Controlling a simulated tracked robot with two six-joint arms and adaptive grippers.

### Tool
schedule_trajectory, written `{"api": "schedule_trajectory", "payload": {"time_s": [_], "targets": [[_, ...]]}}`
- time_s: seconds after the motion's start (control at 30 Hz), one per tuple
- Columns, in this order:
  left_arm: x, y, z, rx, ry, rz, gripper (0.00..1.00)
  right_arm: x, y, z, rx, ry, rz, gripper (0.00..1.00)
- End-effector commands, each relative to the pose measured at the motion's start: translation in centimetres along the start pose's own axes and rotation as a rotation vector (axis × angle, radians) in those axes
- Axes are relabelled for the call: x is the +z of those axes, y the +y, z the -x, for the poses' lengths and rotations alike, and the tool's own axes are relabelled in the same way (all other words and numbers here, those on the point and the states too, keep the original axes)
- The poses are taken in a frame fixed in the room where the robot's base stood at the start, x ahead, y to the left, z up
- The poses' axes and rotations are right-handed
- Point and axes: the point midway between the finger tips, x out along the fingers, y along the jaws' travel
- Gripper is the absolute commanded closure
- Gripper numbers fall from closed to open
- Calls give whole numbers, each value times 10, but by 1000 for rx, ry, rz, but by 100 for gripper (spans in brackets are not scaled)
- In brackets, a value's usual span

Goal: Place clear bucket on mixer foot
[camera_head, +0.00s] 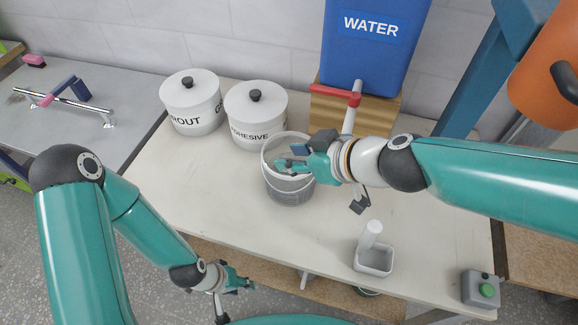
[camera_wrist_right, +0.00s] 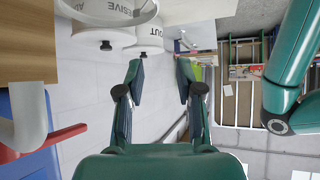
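The clear bucket (camera_head: 289,190), a greyish see-through round pail, stands upright on the pale table. My right gripper (camera_head: 291,163) is over its open top, partly hiding the rim; I cannot tell whether it touches the bucket. In the right wrist view its two fingers (camera_wrist_right: 160,85) are apart with nothing visible between them. My left gripper (camera_head: 240,283) hangs low by the table's front edge, away from the bucket, and its finger opening is too small to tell. I cannot make out the mixer foot.
Lidded grout (camera_head: 191,108) and adhesive (camera_head: 256,116) pots stand behind the bucket. A blue water tank (camera_head: 370,55) with a red-handled tap (camera_head: 338,95) is at the back. A white tray (camera_head: 373,262) and a green-button box (camera_head: 482,289) lie at the right. The table's left front is clear.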

Motion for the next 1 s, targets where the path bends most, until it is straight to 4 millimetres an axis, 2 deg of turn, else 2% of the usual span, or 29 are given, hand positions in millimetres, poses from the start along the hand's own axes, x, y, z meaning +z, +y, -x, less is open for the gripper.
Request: {"api": "schedule_trajectory", "payload": {"time_s": [0.03,0.47,0.87,1.0], "targets": [[0,-5,-14,0,-1,0,60,12,0,-8,1,0,-1,64],[0,-22,-59,0,-1,0,60,49,-1,-40,-5,1,3,64],[0,-26,-72,0,-1,0,60,50,-1,-73,-9,-1,5,64],[0,-28,-77,0,-1,0,60,51,2,-93,-10,-2,5,64]]}}
